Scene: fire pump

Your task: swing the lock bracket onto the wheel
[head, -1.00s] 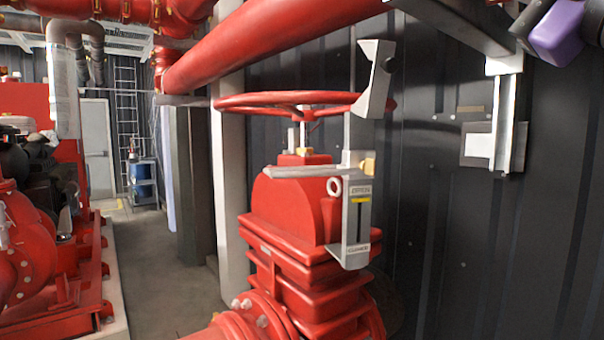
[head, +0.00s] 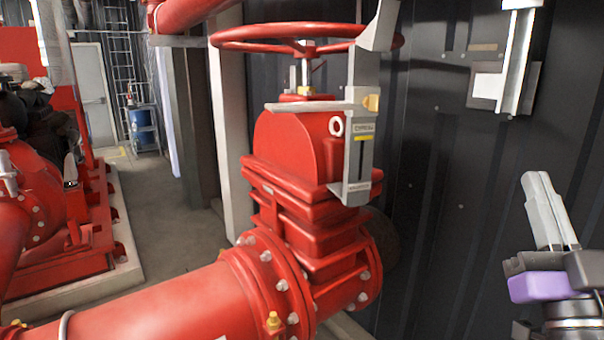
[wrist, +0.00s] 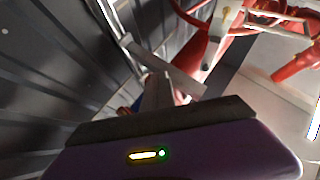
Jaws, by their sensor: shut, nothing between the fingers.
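The red handwheel (head: 285,33) lies level on top of the red gate valve. The grey lock bracket (head: 380,28) stands upright in front of the wheel's right side, its angled upper end cut off by the picture's top. Whether the bracket touches the rim cannot be told. My gripper (head: 540,182) is shut and empty at the lower right, well apart from bracket and wheel. Its fingers (wrist: 157,92) also show in the wrist view, where a grey bar crosses beyond them.
A dark corrugated wall (head: 440,200) stands close behind the valve, with a pale metal bracket (head: 515,60) on it. A thick red pipe (head: 160,300) runs along the lower left. Open floor (head: 170,205) lies left of the valve. Between bracket and gripper is free air.

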